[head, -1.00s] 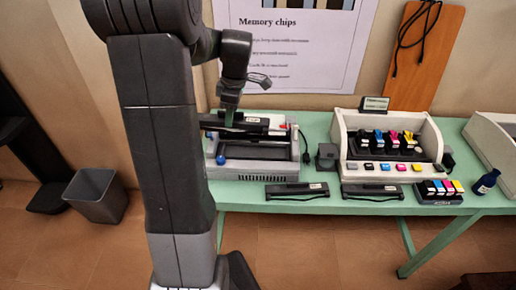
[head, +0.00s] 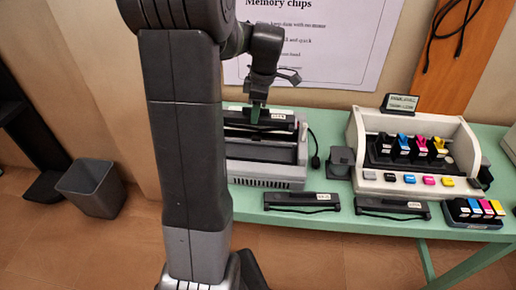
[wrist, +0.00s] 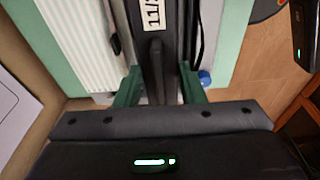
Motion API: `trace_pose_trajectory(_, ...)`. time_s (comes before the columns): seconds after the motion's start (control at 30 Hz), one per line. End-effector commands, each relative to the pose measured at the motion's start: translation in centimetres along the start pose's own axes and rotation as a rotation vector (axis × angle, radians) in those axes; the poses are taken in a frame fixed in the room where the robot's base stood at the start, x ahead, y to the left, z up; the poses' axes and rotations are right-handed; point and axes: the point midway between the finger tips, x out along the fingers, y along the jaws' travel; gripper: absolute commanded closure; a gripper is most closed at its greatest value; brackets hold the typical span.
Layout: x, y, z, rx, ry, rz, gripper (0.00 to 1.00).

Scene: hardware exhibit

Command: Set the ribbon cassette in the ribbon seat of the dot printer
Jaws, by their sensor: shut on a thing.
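My gripper (head: 254,113) is shut on a long black ribbon cassette (head: 279,117) with a white label. It holds the cassette over the back part of the dot printer (head: 268,181), a pale grey machine with a dark open top. The wrist view shows the cassette (wrist: 157,62) between the green fingers of my gripper (wrist: 158,90), with the printer's ribbed white casing (wrist: 78,40) beyond. I cannot tell whether the cassette touches the printer. The ribbon seat is not clearly visible, and my arm covers the printer's left side.
Two more black cassettes, one left (head: 301,201) and one right (head: 392,207), lie along the green table's (head: 330,229) front edge. An inkjet printer (head: 463,141) with coloured cartridges stands to the right, a cartridge tray (head: 474,212) before it. A grey bin (head: 93,189) stands on the floor.

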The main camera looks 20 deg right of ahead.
Motion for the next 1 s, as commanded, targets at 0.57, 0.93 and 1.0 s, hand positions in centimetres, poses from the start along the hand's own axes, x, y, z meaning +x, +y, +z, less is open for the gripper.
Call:
trace_pose_trajectory(0.57,8.2,-0.1,1.2,0.001,0.0,-0.005,0.89)
trace_pose_trajectory(0.93,9.1,-0.1,1.4,0.0,0.0,-0.002,0.89)
trace_pose_trajectory(1.0,9.4,-0.1,1.4,0.0,0.0,-0.002,0.89)
